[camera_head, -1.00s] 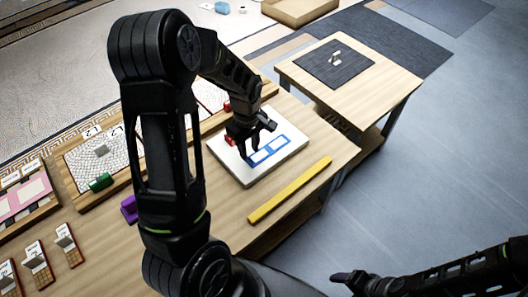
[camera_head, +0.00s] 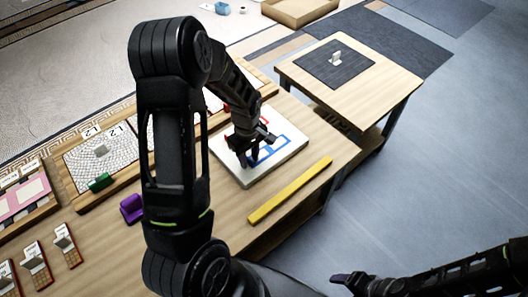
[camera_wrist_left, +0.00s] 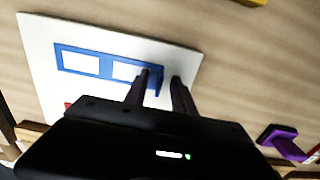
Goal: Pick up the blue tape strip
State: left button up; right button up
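The blue tape strip (camera_head: 270,149) lies on a white board (camera_head: 262,176) on the wooden table. In the left wrist view the strip (camera_wrist_left: 84,62) is a flat blue outline with two white windows and a raised-looking blue tab at its right end. My left gripper (camera_head: 246,160) is low over the board at the strip's near-left end. In the left wrist view its fingers (camera_wrist_left: 161,92) are apart, with the blue tab between and slightly beyond them; contact is not clear. My right gripper (camera_head: 350,281) is at the bottom right, away from the table, its finger gap unclear.
A yellow bar (camera_head: 290,190) lies along the table's front edge. A purple block (camera_head: 132,208) and a green block (camera_head: 101,182) stand to the left. A red piece (camera_wrist_left: 68,106) is on the board near the gripper. A side table (camera_head: 376,88) holds a dark mat.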

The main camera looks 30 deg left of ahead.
pick_arm(q)
jog(key=shift+c, duration=0.4)
grip_shut()
notch_tip(320, 180, up, 10)
jog(key=p, duration=0.1)
dwell(0.6)
dwell(0.5)
